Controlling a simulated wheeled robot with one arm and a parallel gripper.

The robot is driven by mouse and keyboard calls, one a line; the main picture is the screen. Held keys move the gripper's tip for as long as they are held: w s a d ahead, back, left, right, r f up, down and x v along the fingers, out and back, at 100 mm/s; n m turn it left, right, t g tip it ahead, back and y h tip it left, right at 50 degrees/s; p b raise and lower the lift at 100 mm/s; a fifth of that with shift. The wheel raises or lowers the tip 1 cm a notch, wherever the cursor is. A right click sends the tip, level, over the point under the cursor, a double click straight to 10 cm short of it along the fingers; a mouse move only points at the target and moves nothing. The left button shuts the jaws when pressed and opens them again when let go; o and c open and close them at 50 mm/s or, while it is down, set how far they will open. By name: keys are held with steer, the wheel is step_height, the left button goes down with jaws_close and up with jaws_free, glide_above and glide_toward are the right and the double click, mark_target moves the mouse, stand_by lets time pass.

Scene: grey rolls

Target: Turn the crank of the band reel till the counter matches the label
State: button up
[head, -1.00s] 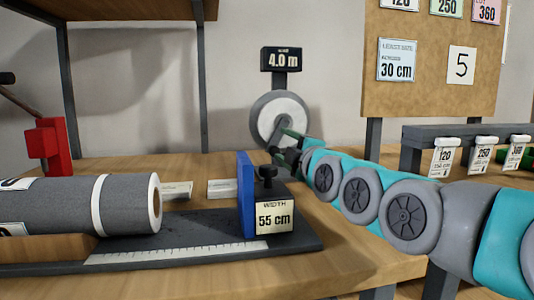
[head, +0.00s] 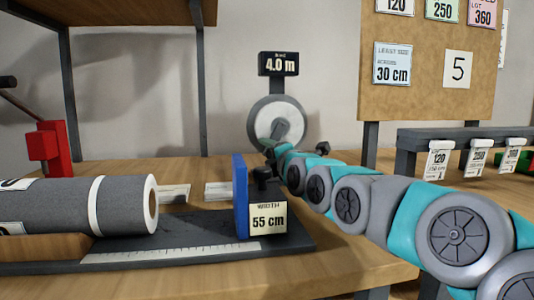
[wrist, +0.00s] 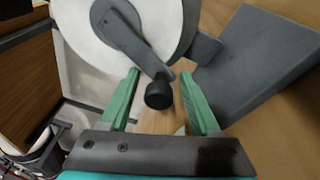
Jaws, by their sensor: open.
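The band reel (head: 262,112), a grey wheel with a pale face, stands at the back of the bench. Its counter (head: 278,64) above reads 4.0 m. In the wrist view the grey crank arm (wrist: 136,45) runs from the hub down to a black knob (wrist: 158,95). My gripper (wrist: 159,74) is open, with one green finger on each side of the knob and visible gaps to both. In the head view my arm hides the lower part of the reel, and the fingers are hard to make out. A card (head: 458,69) on the board reads 5.
A grey roll (head: 60,205) lies at left by a ruled dark base with a blue stop (head: 240,197) and a 55 cm label (head: 268,218). A 30 cm card (head: 393,64) is on the board. A rail with hanging tags (head: 477,158) stands right. A red clamp-like thing (head: 48,148) is far left.

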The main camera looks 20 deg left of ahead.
steer(key=shift+w+a, duration=0.3)
steer(key=shift+r, duration=0.1)
jaws_close()
stand_by(0.4)
stand_by(0.9)
